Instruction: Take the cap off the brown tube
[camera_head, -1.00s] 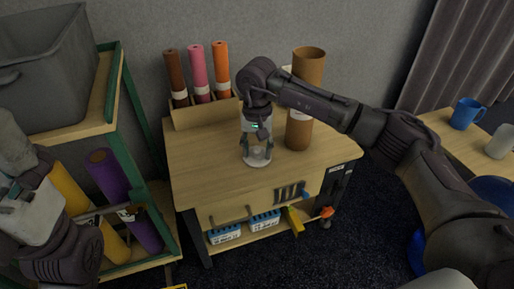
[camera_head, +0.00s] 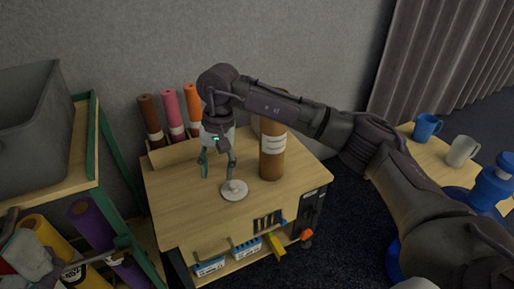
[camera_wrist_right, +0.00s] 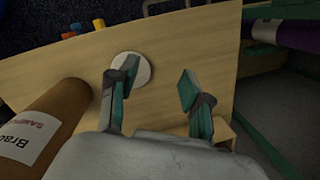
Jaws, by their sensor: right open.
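The tall brown tube (camera_head: 272,152) stands upright on the small wooden table with a white label on its side. Its top end is partly hidden behind my right arm. A white round cap (camera_head: 235,190) lies flat on the tabletop, apart from the tube and to its left. My right gripper (camera_head: 217,170) is open and empty, just left of and above the cap. In the right wrist view one finger of the gripper (camera_wrist_right: 158,80) overlaps the cap (camera_wrist_right: 143,68) and the tube (camera_wrist_right: 45,125) lies to the left. My left gripper (camera_head: 100,252) is at the lower left, its jaws unclear.
The wooden table (camera_head: 175,195) has free room at front left. Brown, pink and orange rolls (camera_head: 171,115) stand in a rack at its back. A green-framed shelf (camera_head: 88,150) with a grey bin (camera_head: 35,130) is at left. Blue (camera_head: 427,126) and white mugs (camera_head: 461,151) sit at right.

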